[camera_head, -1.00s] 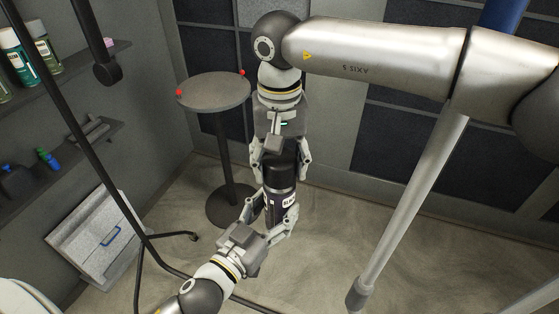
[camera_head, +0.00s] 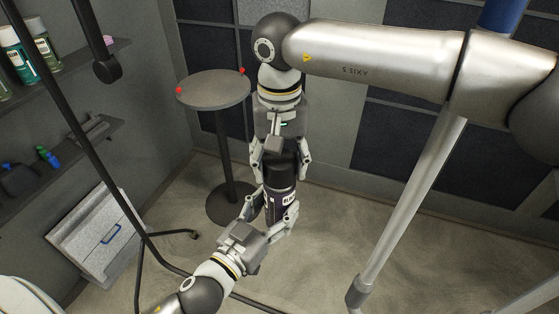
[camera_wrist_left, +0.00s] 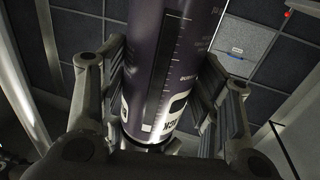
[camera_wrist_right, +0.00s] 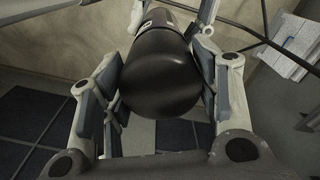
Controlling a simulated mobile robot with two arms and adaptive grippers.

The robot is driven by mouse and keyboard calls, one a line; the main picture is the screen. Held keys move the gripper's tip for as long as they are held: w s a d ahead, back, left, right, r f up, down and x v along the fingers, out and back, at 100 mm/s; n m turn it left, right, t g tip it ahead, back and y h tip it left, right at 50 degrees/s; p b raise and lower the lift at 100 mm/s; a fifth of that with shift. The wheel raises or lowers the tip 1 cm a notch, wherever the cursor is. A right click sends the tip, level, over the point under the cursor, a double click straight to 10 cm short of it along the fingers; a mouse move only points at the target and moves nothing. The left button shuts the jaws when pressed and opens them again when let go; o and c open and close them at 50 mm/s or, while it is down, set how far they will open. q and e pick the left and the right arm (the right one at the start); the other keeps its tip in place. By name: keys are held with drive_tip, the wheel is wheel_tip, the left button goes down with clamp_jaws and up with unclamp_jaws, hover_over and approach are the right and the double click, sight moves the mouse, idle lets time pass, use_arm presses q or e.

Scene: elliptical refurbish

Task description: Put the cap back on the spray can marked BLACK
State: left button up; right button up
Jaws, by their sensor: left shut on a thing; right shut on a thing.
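The dark purple spray can (camera_head: 281,202) stands roughly upright in mid-air, with part of a white label showing. My left gripper (camera_head: 270,213) is shut around its lower body from below. The can's body and printed lettering also fill the left wrist view (camera_wrist_left: 168,70). The black cap (camera_head: 281,166) is at the can's top, and my right gripper (camera_head: 280,172) is shut on it from above. In the right wrist view the rounded cap (camera_wrist_right: 160,75) lies between the fingers, in line with the can (camera_wrist_right: 158,22). I cannot tell whether it is fully seated.
A round grey table (camera_head: 214,90) with red knobs stands behind the grippers. Shelves with spray cans (camera_head: 22,50) and bottles (camera_head: 46,157) line the left wall. A black stand pole (camera_head: 103,180) and a grey metal post (camera_head: 405,215) flank the grippers. The floor at right is clear.

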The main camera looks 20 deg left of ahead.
use_arm(q)
drive_tip(key=shift+r, duration=0.1)
use_arm(e)
drive_tip(key=shift+f, duration=0.4)
drive_tip(key=o, duration=0.8)
drive_tip(key=shift+c, duration=0.2)
drive_tip(key=o, duration=0.4)
drive_tip(key=shift+r, duration=3.5)
